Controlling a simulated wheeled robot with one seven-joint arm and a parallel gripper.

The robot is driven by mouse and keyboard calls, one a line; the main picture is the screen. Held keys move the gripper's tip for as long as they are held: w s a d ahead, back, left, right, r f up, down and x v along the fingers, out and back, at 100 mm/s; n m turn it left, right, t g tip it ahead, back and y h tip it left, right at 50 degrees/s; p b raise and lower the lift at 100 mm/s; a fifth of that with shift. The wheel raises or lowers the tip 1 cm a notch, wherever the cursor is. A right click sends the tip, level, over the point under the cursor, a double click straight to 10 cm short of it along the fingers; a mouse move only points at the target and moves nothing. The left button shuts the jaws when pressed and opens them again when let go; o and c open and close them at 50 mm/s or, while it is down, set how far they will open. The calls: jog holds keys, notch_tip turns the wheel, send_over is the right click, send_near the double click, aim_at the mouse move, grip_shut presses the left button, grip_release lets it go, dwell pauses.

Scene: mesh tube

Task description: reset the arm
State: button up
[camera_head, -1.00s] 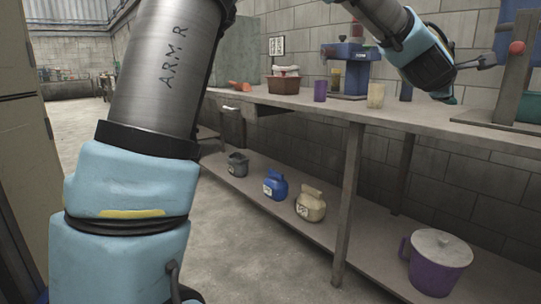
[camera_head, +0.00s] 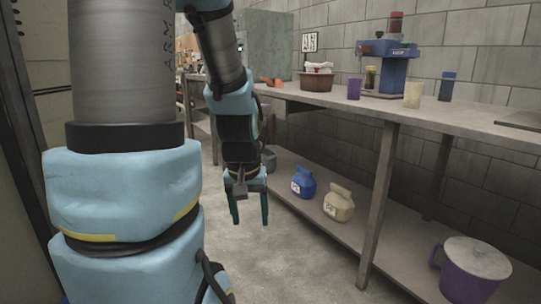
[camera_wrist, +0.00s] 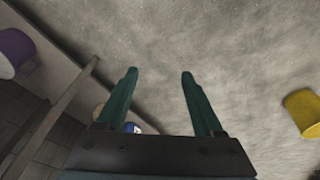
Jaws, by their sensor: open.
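My gripper (camera_head: 250,221) hangs below my blue and grey arm in front of the bench in the head view. Its two green fingers point down and stand apart, with nothing between them. In the wrist view my gripper (camera_wrist: 158,76) is also open and empty, over bare grey concrete floor. No object touches the fingers.
The workbench (camera_head: 440,118) carries a blue machine (camera_head: 388,70), a purple cup (camera_head: 354,88), a cream cup (camera_head: 413,94) and a brown basket (camera_head: 316,82). Its lower shelf holds blue (camera_head: 303,182) and cream (camera_head: 339,203) containers and a purple lidded pot (camera_head: 474,270). A yellow container (camera_wrist: 304,112) shows in the wrist view.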

notch_tip(320, 180, up, 29)
jog(key=s+a+p, duration=0.2)
jog(key=p, duration=2.7)
jog(key=shift+g+p, duration=0.3)
jog(key=shift+p, duration=0.05)
